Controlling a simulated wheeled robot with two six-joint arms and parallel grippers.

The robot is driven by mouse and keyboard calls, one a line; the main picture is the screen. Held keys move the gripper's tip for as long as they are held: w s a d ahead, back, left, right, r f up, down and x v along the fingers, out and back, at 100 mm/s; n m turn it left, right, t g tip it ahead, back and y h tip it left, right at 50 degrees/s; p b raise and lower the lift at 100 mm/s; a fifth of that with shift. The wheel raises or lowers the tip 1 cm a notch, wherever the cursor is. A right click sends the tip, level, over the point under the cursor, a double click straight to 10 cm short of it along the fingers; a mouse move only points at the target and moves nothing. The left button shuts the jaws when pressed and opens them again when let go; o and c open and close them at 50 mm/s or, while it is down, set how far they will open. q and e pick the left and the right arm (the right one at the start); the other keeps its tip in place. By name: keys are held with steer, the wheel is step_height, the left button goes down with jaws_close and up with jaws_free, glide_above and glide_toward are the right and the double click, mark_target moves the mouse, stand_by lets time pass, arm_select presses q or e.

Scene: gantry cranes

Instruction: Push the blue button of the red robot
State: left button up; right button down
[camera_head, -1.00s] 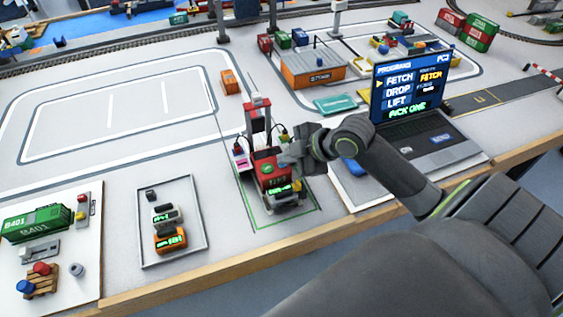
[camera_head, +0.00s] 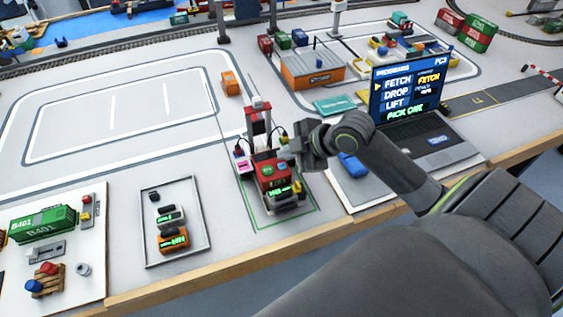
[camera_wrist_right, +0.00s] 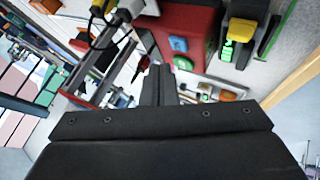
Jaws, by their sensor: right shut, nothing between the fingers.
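The red robot (camera_head: 272,183) stands inside a green outlined square near the table's front edge, with a mast behind its body. It also shows at the top of the right wrist view (camera_wrist_right: 200,22). My right gripper (camera_head: 284,154) is shut and empty, close to the right of the robot's body. In the right wrist view its fingertips (camera_wrist_right: 159,68) appear just beside the buttons; contact cannot be told. My left gripper is not in view.
A laptop (camera_head: 425,135) stands open to the right, with a blue object (camera_head: 353,164) before it. A tray (camera_head: 205,225) with small devices and a white board (camera_head: 85,296) with a green container (camera_head: 42,223) lie to the left. An orange box (camera_head: 312,70) stands behind.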

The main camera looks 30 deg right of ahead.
mark_target(287, 168)
step_height(287, 168, up, 6)
steer(key=p, duration=0.4)
steer(key=shift+f, duration=0.25)
steer(key=shift+s+f, duration=0.1)
